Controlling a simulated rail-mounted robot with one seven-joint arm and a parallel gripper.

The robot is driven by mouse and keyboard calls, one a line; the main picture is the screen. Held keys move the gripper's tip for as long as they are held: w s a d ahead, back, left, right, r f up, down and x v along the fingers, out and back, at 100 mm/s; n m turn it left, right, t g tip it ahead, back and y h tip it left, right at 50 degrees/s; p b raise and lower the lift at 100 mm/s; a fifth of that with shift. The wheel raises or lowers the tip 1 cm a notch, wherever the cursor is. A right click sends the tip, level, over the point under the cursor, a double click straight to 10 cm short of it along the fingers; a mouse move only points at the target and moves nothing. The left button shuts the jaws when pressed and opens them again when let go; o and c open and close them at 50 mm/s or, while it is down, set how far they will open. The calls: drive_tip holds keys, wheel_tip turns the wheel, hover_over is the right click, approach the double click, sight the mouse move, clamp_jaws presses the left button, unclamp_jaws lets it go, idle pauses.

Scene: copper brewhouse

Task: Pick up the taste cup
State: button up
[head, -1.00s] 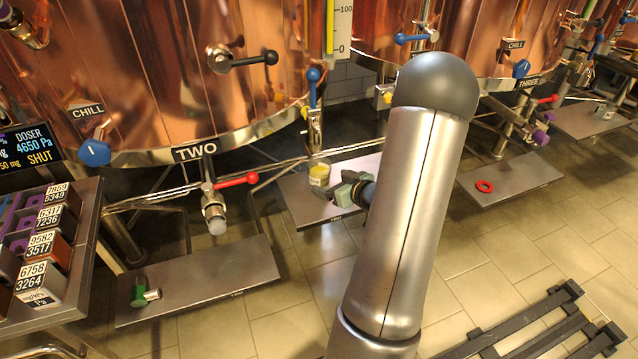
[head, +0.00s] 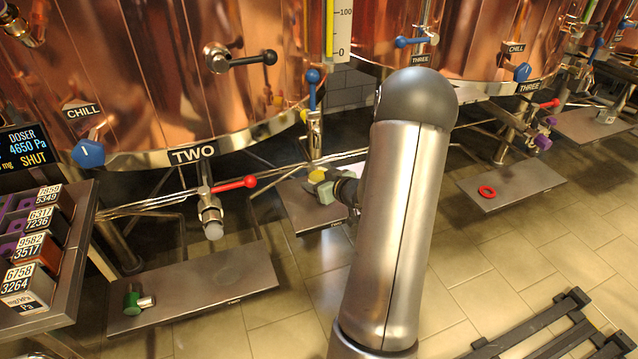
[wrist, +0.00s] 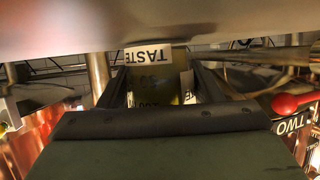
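The taste cup (head: 317,174) shows its yellow top in the head view, on the small metal shelf under the tap; my gripper (head: 321,188) covers most of it. In the wrist view the cup (wrist: 158,88), with its white TASTE label, is between the two fingers of my gripper (wrist: 160,85). The fingers are apart, one on each side of the cup. They look close to its sides, but I see no clear grip on it. The cup looks upright and its base is hidden.
The cup's shelf (head: 297,207) is below a tap with a blue handle (head: 313,76). A red-handled valve (head: 235,184) hangs to its left. Another shelf (head: 215,278) holds a green and metal piece (head: 135,300). A red ring (head: 487,191) lies on a right shelf.

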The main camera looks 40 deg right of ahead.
sight(313, 169)
drive_tip(key=shift+c, duration=1)
drive_tip(key=shift+r, duration=0.1)
drive_tip(key=shift+r+p, duration=0.4)
drive_tip(key=shift+r, duration=0.15)
drive_tip(key=r+p, duration=0.2)
drive_tip(key=shift+s+r, duration=0.3)
drive_tip(key=shift+s, duration=0.1)
drive_tip(key=s+p, duration=0.3)
drive_tip(key=s, duration=1.4)
drive_tip(key=shift+s+f, duration=0.15)
